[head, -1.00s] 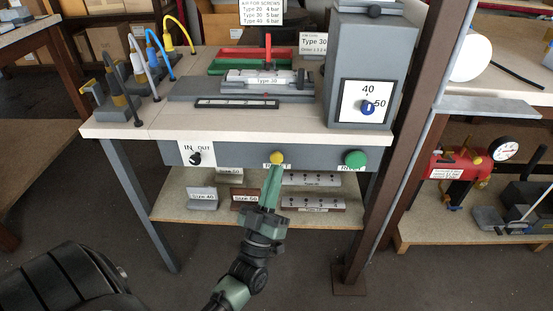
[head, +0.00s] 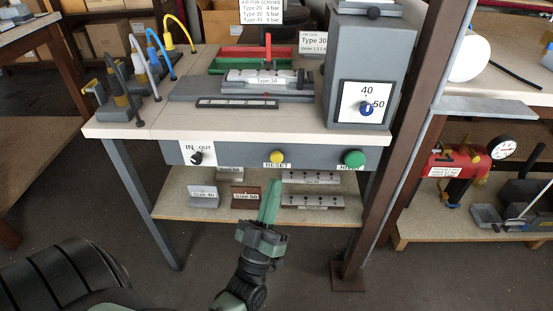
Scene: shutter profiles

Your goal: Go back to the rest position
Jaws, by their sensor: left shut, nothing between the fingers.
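My left gripper (head: 271,188) is shut and empty. It points up in the picture, its tips a little below the yellow RESET button (head: 277,157) and apart from it. Its fingers stand in front of the lower shelf. My right gripper does not show.
The workbench (head: 140,122) carries a Type 30 fixture (head: 262,82) and a grey box with a dial (head: 366,107). Its front panel has an IN/OUT knob (head: 196,158) and a green button (head: 353,159). A brown post (head: 396,150) stands at the right. Floor is clear at the lower right.

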